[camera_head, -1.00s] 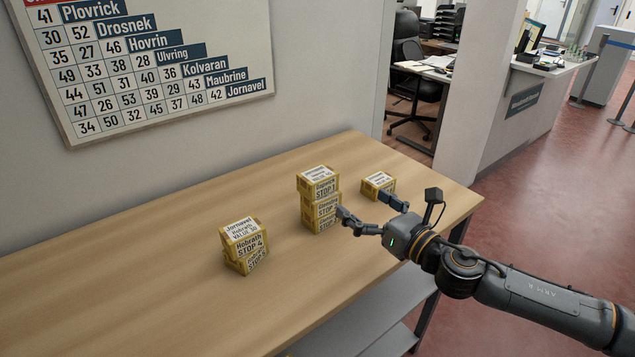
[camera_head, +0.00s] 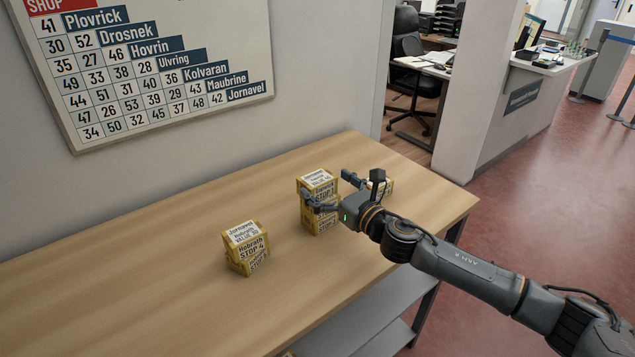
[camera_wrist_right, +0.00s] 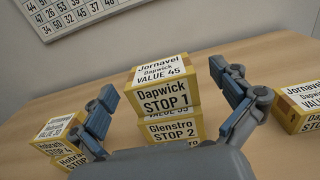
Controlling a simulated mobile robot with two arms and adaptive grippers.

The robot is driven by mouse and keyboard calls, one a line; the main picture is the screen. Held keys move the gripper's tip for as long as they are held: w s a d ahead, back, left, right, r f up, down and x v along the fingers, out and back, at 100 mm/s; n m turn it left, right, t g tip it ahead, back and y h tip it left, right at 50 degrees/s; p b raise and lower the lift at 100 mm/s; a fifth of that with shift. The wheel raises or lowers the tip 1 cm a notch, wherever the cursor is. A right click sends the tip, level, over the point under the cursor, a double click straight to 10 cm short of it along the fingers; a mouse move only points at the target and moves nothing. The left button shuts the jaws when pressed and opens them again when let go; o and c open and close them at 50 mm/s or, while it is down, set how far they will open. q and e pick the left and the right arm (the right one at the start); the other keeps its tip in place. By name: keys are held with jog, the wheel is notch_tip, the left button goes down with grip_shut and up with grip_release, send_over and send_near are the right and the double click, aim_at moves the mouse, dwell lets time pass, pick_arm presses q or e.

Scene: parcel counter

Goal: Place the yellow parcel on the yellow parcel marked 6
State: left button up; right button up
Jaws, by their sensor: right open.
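A stack of yellow parcels stands mid-table. Its top parcel (camera_head: 316,179) reads Dapwick STOP 1, Jornavel and VALUE 45 in the wrist view (camera_wrist_right: 162,88). Under it is a Glenstro STOP 2 parcel (camera_wrist_right: 172,130); the stack's foot is partly hidden. My right gripper (camera_head: 330,188) is open at the top parcel, one finger on either side; in the wrist view gaps show between fingers and parcel. A lone yellow parcel (camera_head: 386,186) is right of the stack, partly behind my gripper; its number is not readable. I can read no 6 on any parcel. My left gripper is out of view.
Left of the middle stack is a shorter stack, its top parcel (camera_head: 246,240) reading Hobrath STOP 4. The wooden table (camera_head: 140,285) is clear at left and front. A number board (camera_head: 150,70) hangs on the wall behind.

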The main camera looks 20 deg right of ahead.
aim_at(317, 177)
jog(key=shift+x, duration=1.55)
jog(key=shift+s, duration=0.1)
jog(key=shift+c, duration=0.4)
jog(key=shift+r, duration=0.1)
jog(key=c, duration=1.3)
